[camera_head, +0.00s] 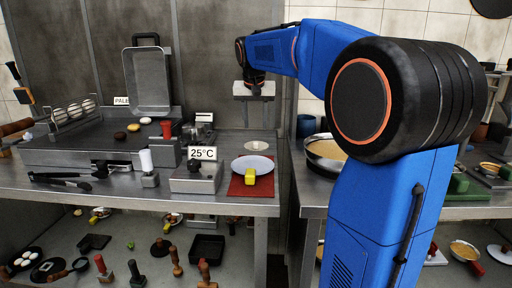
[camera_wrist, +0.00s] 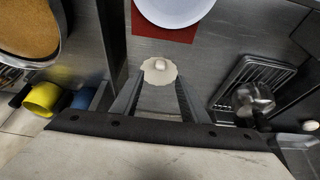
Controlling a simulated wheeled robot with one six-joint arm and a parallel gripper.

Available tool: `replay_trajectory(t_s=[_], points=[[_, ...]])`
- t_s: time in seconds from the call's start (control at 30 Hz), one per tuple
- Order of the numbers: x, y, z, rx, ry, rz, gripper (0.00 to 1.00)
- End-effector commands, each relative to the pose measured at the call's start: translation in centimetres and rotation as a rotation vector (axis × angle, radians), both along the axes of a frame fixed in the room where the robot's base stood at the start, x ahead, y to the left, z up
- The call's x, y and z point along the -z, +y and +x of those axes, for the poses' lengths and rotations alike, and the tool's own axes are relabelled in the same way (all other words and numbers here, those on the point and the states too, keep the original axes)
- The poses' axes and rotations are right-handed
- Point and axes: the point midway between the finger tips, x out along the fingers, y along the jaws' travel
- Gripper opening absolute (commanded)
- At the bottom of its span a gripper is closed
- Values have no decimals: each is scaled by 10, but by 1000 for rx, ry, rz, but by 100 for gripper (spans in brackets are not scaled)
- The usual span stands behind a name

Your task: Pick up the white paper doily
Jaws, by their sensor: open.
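The white paper doily (camera_head: 257,146) lies flat on the steel counter, just behind the red mat in the head view. In the wrist view the doily (camera_wrist: 151,77) is a small cream round with a wavy edge and a pale raised bump at its middle. My gripper (camera_wrist: 158,88) is open and empty, its two fingers apart on either side of the doily in that view. In the head view my gripper (camera_head: 256,108) hangs pointing down above the doily, with a visible gap.
A white plate (camera_head: 252,164) with a yellow handle or block in front rests on the red mat (camera_head: 240,188). A box marked 25°C (camera_head: 197,178) stands left. A dark rack (camera_wrist: 250,80) lies right of the doily in the wrist view. A gap separates this counter from the right one.

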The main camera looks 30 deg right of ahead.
Motion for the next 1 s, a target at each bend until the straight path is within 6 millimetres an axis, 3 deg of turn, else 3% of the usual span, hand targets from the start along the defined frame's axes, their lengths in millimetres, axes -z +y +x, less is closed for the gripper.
replay_trajectory(t_s=[0.2, 0.57, 0.83, 1.0], points=[[34, -8, 11, 0, 3, 1, 41], [52, -12, 19, 0, 1, 0, 41], [83, -20, 33, 0, 3, 1, 41], [93, -22, 36, 0, 0, 0, 41]])
